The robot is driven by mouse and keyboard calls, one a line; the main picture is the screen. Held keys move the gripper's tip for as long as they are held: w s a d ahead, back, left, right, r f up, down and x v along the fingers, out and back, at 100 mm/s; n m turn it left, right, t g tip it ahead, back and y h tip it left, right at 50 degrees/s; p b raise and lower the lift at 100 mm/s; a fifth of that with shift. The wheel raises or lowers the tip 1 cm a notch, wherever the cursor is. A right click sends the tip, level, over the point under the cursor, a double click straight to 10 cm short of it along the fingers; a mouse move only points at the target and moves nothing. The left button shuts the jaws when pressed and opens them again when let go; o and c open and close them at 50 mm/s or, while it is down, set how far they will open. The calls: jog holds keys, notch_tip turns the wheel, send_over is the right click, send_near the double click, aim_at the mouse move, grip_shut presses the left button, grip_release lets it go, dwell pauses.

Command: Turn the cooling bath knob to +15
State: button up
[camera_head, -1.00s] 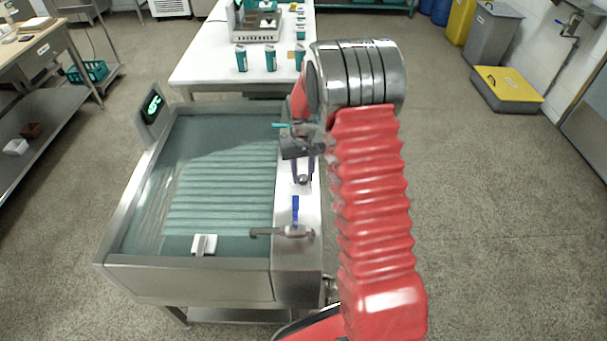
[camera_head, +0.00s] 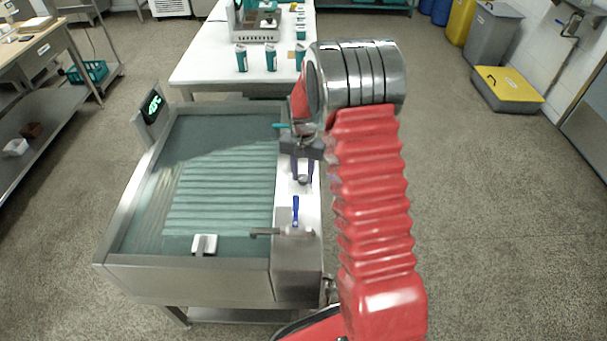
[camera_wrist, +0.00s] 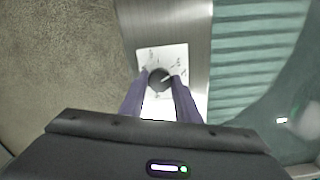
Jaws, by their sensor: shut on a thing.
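The cooling bath (camera_head: 125,215) is a steel tank with greenish water, seen left of centre in the head view. Its dark round knob (camera_wrist: 159,79) sits on a white dial plate (camera_wrist: 147,57) in the wrist view; the scale marks are too blurred to read. My gripper (camera_head: 303,180) is over the bath's right-hand panel, pointing down. In the wrist view its two purple fingers (camera_wrist: 160,84) are on either side of the knob, shut on it. The bath's display (camera_head: 152,105) glows green at the back left corner; its digits are too small to read surely.
A blue-handled valve (camera_head: 295,208) and a metal spout (camera_head: 265,232) are on the panel in front of my gripper.

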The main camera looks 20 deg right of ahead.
aim_at(303, 177)
jog(key=o, duration=1)
jog(key=shift+o, duration=0.2)
jog(key=shift+r, duration=0.1)
notch_tip(303, 177, up, 14)
jog(key=shift+f, duration=0.2)
dwell(0.3)
